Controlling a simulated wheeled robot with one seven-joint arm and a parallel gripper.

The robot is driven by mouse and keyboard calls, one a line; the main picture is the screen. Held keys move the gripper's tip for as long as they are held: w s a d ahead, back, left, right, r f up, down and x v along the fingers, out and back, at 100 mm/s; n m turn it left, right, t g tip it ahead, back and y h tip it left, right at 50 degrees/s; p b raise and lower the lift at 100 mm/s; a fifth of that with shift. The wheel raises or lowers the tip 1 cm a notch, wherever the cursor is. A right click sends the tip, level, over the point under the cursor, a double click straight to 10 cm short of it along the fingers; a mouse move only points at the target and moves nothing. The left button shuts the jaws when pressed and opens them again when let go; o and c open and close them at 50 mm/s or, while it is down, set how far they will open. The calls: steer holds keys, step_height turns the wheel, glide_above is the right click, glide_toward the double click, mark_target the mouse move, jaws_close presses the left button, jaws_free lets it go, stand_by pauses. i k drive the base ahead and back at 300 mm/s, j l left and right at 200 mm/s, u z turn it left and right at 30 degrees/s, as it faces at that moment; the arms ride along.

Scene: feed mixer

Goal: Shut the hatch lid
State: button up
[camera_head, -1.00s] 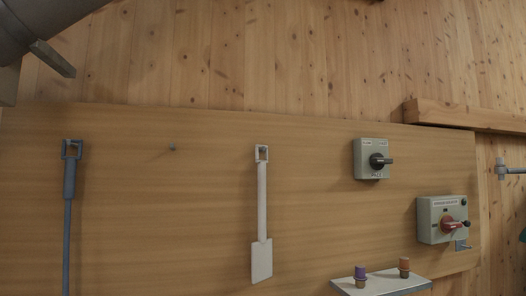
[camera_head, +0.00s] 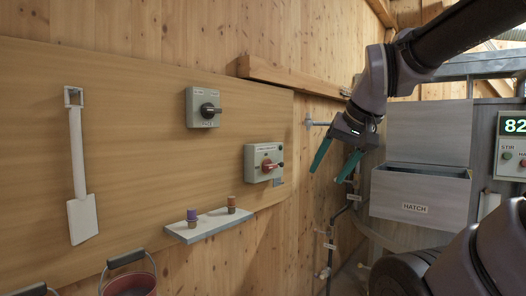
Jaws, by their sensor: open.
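The hatch is a grey box (camera_head: 390,191) labelled "HATCH" on the front of the machine at the right. Its lid (camera_head: 430,132) is a flat grey panel standing upright behind the box opening, so the hatch is open. My gripper (camera_head: 328,174) hangs to the left of the hatch with its two teal fingers spread and empty. It is apart from the box and the lid. The inside of the box is mostly hidden by its front wall.
A display with buttons (camera_head: 511,140) is at the far right. The left wall board holds a white paddle (camera_head: 80,190), a dial box (camera_head: 202,107) and a red-switch box (camera_head: 263,161). A small shelf (camera_head: 208,226) juts out below. Pipes (camera_head: 330,240) run beneath my gripper.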

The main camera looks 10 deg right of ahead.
mark_target(437, 132)
steer(key=k+l+z, duration=0.15)
steer(key=l+z, duration=0.15)
steer(key=l, duration=0.85)
steer(key=l+z, duration=0.35)
steer(key=l, duration=0.8)
steer(key=k, duration=0.05)
